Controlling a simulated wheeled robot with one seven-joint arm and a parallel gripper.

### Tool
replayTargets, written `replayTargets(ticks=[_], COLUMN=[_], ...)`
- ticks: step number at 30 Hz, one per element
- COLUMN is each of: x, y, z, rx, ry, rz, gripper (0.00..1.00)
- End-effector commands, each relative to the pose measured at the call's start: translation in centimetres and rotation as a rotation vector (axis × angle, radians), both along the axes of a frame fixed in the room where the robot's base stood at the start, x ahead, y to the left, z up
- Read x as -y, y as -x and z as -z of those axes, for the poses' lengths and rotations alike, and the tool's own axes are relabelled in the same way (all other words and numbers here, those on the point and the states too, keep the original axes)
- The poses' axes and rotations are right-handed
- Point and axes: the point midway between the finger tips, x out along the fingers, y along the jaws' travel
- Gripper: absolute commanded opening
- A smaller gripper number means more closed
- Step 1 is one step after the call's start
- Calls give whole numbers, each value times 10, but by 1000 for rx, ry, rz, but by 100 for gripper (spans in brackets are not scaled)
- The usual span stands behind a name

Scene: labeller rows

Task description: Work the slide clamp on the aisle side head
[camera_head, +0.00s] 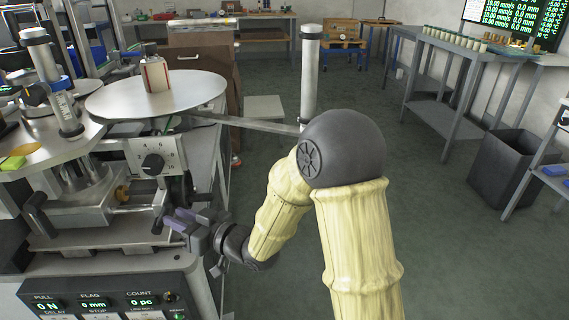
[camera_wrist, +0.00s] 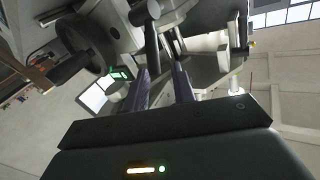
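The labeller head stands at the left in the head view, with a pale scale plate (camera_head: 170,150) and a black knob (camera_head: 152,165) on it. Below are a metal slide block (camera_head: 85,208), a brass-coloured knurled part (camera_head: 122,193) and a small dark handle (camera_head: 158,226). I cannot tell for sure which part is the slide clamp. My gripper (camera_head: 178,218) is beside the small handle, at the block's right end. In the wrist view my gripper (camera_wrist: 163,80) has its two fingers apart, with a dark rod (camera_wrist: 152,45) just beyond the tips. Nothing is clearly held between them.
A round metal turntable (camera_head: 190,92) carries a labelled container (camera_head: 155,74) above my gripper. A control panel (camera_head: 105,300) below reads 0 N, 0 mm and 0 pc. A grey post (camera_head: 310,75) stands behind my arm. The green floor (camera_head: 440,240) at right is clear up to a dark bin (camera_head: 505,165).

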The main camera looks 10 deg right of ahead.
Motion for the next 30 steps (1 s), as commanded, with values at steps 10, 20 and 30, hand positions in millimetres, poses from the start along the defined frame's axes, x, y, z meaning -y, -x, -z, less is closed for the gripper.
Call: replayTargets(ticks=[10, 20, 30], x=[48, 71, 80], y=[32, 48, 54], z=[1, 4, 3], rx=[-2, 5, 5], ry=[0, -7, -7], rz=[6, 0, -3], gripper=[26, 26, 26])
